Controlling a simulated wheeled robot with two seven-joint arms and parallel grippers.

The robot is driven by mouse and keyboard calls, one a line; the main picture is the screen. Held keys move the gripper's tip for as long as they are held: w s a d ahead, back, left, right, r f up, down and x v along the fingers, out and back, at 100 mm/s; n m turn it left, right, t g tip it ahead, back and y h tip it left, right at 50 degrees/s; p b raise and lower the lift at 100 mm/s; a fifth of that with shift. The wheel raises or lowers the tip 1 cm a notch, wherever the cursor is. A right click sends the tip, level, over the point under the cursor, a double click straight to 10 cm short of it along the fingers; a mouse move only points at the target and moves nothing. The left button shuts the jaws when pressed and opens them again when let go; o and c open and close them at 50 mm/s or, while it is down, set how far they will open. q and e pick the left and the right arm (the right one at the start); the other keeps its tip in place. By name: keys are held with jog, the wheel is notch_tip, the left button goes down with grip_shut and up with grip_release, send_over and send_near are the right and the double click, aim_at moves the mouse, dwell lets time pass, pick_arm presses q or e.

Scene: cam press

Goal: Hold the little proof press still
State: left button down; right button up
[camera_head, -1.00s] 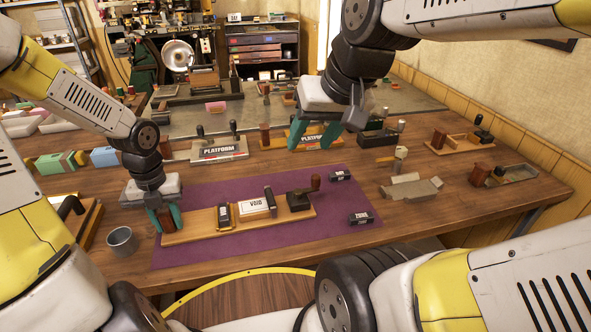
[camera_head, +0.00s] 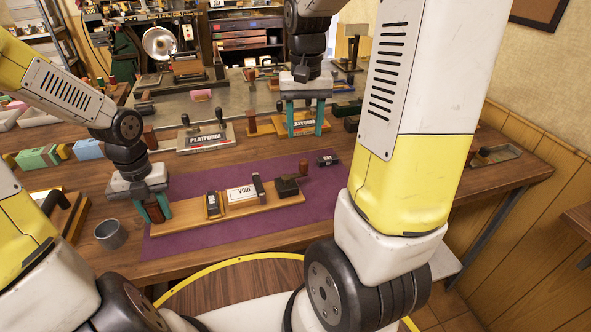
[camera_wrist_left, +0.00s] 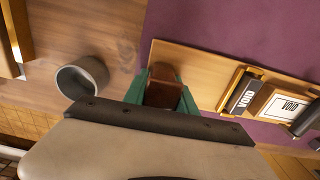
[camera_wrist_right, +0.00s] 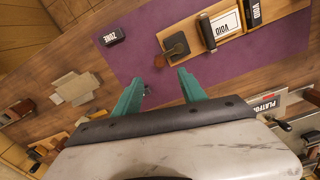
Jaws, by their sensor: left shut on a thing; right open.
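The little proof press is a long wooden board (camera_head: 235,217) on a purple mat (camera_head: 205,246), with a white VOID plate (camera_head: 242,193), a dark labelled block (camera_head: 212,204), and a dark block (camera_head: 287,187) with a brown-knobbed crank (camera_head: 303,168) at its right end. My left gripper (camera_head: 153,216) is shut on the brown wooden block (camera_wrist_left: 163,90) at the board's left end. Its green fingers flank the block in the left wrist view. My right gripper (camera_head: 305,134) is open, fingers down, beyond the mat. In the right wrist view its fingers (camera_wrist_right: 160,78) are apart and empty, with the crank end ahead.
A grey cup (camera_head: 110,234) stands left of the mat. A PLATFORM press (camera_head: 205,137) stands behind; another (camera_head: 300,124) shows between my right fingers. A small black ZONE block (camera_head: 327,160) lies on the mat.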

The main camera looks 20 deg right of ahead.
aim_at(304, 160)
notch_tip(304, 160, down, 11)
jog(key=shift+r, duration=0.15)
dwell(0.4)
grip_shut()
dwell(0.3)
